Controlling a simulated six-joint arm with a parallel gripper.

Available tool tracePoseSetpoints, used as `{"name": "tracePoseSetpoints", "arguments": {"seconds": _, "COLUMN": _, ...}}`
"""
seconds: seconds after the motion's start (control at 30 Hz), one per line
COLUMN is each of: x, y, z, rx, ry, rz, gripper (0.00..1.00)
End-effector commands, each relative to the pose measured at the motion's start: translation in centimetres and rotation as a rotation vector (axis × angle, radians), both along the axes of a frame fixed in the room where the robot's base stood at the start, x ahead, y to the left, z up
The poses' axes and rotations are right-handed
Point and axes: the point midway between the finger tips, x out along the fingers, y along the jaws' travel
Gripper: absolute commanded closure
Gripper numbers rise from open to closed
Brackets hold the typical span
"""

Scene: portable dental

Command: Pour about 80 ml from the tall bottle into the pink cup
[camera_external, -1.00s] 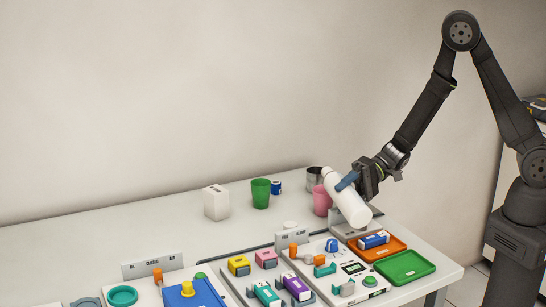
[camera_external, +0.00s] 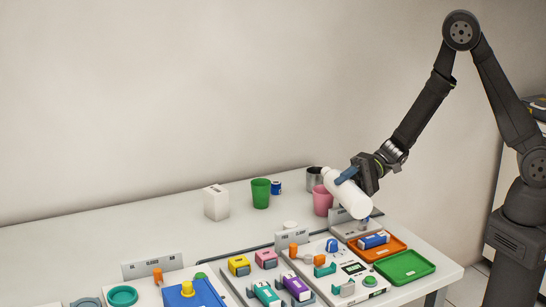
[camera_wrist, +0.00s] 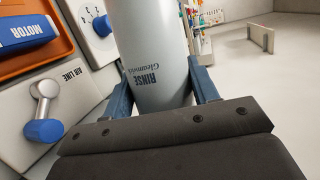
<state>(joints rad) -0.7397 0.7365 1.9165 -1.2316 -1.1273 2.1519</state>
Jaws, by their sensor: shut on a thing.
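The tall white bottle (camera_external: 350,199) is held in the air, tilted, with one end to the upper left and the other to the lower right in the external view. My gripper (camera_external: 347,179) is shut around it. In the wrist view the blue fingers of my gripper (camera_wrist: 162,88) press on both sides of the bottle (camera_wrist: 150,45), whose "RINSE" label reads upside down. The pink cup (camera_external: 321,204) stands upright on the table, just left of the bottle and partly behind it. The cup's inside is hidden, and I cannot see any liquid.
A metal cup (camera_external: 314,178) stands behind the pink cup. A green cup (camera_external: 260,193), a blue can (camera_external: 277,187) and a white box (camera_external: 216,203) stand further left. An orange tray (camera_external: 358,251), a green tray (camera_external: 404,268) and an air line panel (camera_wrist: 82,105) lie in front.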

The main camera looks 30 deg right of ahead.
Motion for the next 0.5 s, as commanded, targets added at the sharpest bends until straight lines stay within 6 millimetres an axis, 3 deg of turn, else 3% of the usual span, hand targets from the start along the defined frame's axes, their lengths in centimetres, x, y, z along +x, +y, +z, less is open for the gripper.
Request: {"name": "tracePoseSetpoints", "arguments": {"seconds": 0.5, "x": -0.47, "y": 0.22, "z": 0.09, "rx": 0.006, "ry": 0.032, "rz": 0.0, "gripper": 0.75}}
